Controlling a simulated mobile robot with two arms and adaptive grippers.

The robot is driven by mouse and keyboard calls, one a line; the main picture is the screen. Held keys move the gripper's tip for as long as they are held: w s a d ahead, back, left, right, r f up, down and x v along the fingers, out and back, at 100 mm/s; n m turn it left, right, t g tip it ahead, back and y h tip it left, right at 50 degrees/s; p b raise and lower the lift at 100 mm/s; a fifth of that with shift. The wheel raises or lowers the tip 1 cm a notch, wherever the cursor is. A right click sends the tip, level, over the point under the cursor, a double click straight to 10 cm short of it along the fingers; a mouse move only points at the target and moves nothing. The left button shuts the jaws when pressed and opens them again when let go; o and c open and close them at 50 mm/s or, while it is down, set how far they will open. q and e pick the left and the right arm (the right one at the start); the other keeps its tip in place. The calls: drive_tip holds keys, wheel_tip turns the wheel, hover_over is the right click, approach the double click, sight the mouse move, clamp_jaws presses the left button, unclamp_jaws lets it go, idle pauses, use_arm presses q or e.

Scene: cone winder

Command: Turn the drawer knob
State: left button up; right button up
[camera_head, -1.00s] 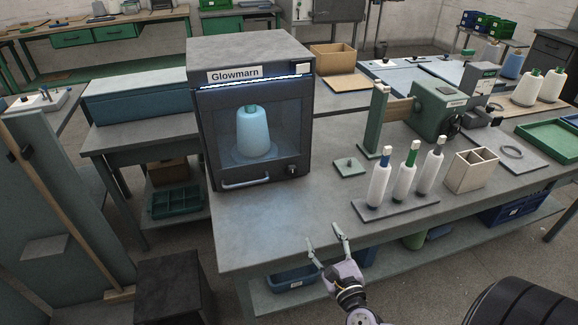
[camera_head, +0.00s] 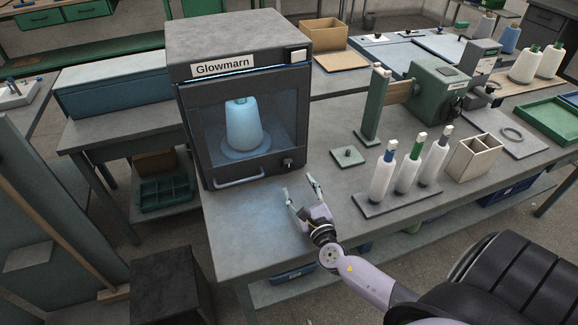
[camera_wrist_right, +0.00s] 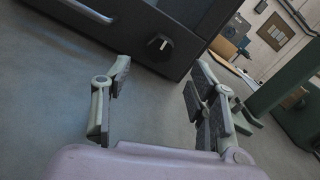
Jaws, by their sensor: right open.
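The grey Glowmarn cabinet (camera_head: 240,85) stands on the bench, its window lit over a pale blue cone (camera_head: 243,125). A small dark knob (camera_head: 288,163) sits at the lower right of its front, right of the curved handle (camera_head: 239,182). In the right wrist view the knob (camera_wrist_right: 159,43) shows ahead, between and beyond the fingers. My right gripper (camera_head: 302,190) is open and empty, over the bench in front of the knob and apart from it. It also shows in the wrist view (camera_wrist_right: 160,85). My left gripper is not in view.
A small green plate with a peg (camera_head: 348,156) lies right of the cabinet, near a green post (camera_head: 375,108). A rack of white bobbins (camera_head: 400,197) and a divided box (camera_head: 474,158) stand farther right. The bench in front of the cabinet is clear.

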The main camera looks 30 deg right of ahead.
sight(289, 167)
drive_tip(key=x, duration=0.7)
drive_tip(key=shift+w+d, duration=0.1)
drive_tip(key=shift+w, duration=0.65)
drive_tip(key=shift+w+d, duration=0.1)
drive_tip(key=shift+w, duration=0.05)
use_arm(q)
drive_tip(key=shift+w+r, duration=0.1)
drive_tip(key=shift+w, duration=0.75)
use_arm(e)
drive_tip(key=c, duration=1.2)
